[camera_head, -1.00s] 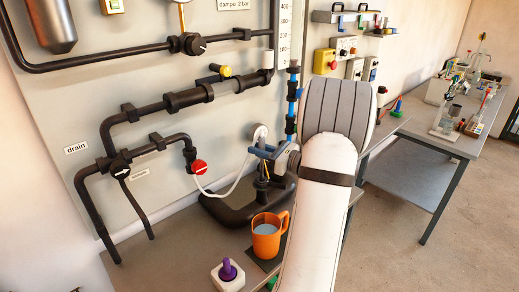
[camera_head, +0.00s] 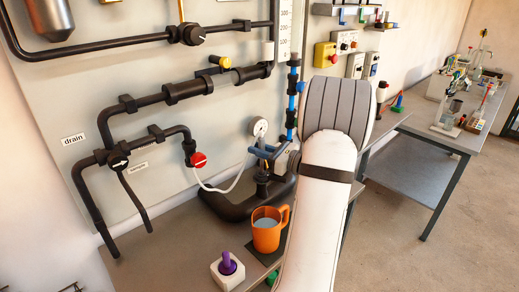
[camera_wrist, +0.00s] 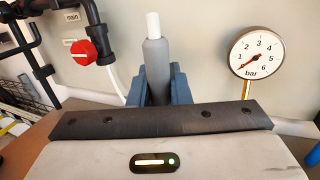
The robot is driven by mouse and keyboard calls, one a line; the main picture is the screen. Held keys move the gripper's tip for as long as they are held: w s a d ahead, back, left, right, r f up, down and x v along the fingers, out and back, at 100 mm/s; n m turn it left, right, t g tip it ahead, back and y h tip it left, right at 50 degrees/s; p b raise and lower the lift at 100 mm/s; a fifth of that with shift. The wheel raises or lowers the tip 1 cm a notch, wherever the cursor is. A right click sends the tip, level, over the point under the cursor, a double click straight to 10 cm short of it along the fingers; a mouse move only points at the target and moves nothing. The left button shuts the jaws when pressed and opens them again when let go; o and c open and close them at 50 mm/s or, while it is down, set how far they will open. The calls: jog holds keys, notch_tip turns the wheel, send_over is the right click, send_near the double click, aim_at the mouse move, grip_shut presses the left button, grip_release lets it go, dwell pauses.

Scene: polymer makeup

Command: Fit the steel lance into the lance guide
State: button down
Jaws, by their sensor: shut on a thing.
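My gripper (camera_wrist: 159,88) has blue fingers closed around an upright grey cylinder with a white top (camera_wrist: 156,55), which looks like the steel lance. The blue fingers also show in the head view (camera_head: 265,152), left of my white arm, just below the pressure gauge (camera_head: 259,127). Below them a short dark upright piece (camera_head: 262,186) stands by a black curved base (camera_head: 228,208); it may be the lance guide, but I cannot tell. The lance's lower end is hidden by the gripper in the wrist view. Whether it touches the guide is unclear.
An orange mug (camera_head: 266,236) stands on a dark mat in front of the base. A white block with a purple knob (camera_head: 228,268) is left of it. A white hose (camera_head: 222,188) runs from the red valve (camera_head: 198,160). The gauge (camera_wrist: 256,52) stands right of the lance.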

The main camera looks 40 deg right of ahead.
aim_at(260, 173)
jog(key=shift+f+b, duration=1.35)
jog(key=shift+f, duration=0.7)
jog(key=c, duration=1.3)
grip_release()
jog(key=shift+o, duration=0.2)
jog(key=b+v, duration=0.1)
jog(key=v, duration=0.6)
jog(key=shift+s, duration=0.4)
jog(key=shift+d, duration=0.15)
